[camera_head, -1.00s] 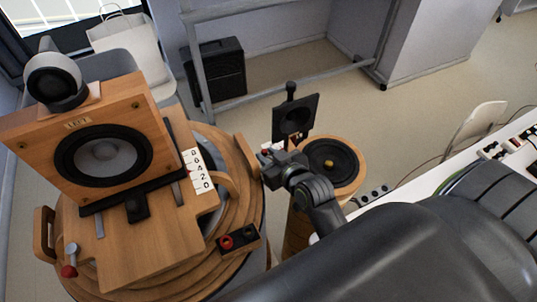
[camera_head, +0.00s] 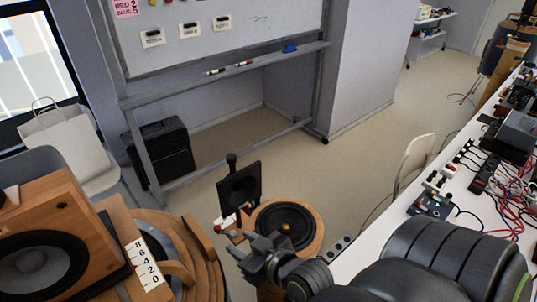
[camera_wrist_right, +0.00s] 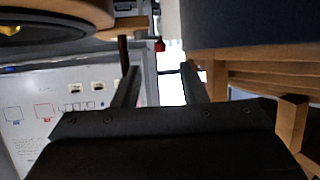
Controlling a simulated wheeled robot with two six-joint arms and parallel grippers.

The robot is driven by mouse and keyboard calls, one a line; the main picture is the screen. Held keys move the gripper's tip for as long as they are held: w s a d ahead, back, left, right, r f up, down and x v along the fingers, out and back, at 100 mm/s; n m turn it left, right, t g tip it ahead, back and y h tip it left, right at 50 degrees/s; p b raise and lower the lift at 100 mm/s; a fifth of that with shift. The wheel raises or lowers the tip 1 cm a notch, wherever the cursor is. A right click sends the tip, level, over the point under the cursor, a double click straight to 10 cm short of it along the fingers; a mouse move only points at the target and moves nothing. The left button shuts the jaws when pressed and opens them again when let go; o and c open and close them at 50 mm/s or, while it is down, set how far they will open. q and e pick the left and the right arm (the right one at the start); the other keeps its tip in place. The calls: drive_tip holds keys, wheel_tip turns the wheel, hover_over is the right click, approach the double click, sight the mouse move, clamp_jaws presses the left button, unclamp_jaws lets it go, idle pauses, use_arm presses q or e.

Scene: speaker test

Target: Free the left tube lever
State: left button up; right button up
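My right gripper (camera_head: 240,252) is just in front of and left of the short wooden tube speaker (camera_head: 310,252). In the right wrist view its fingers (camera_wrist_right: 161,85) stand apart with nothing seen between them. A small red knob (camera_wrist_right: 159,45) shows beyond the fingertips there; a small red and white part (camera_head: 226,221) shows beside the tube speaker in the head view. I cannot tell which lever these belong to. My left gripper is not in view.
A large wooden speaker (camera_head: 75,205) and a number scale (camera_head: 147,262) are at the left on a round wooden stand. A white bench (camera_head: 400,228) with cables and devices runs along the right. A white chair (camera_head: 416,155) stands by it.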

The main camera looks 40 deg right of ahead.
drive_tip(key=p+v, duration=0.2)
drive_tip(key=v, duration=0.6)
drive_tip(key=shift+s, duration=0.3)
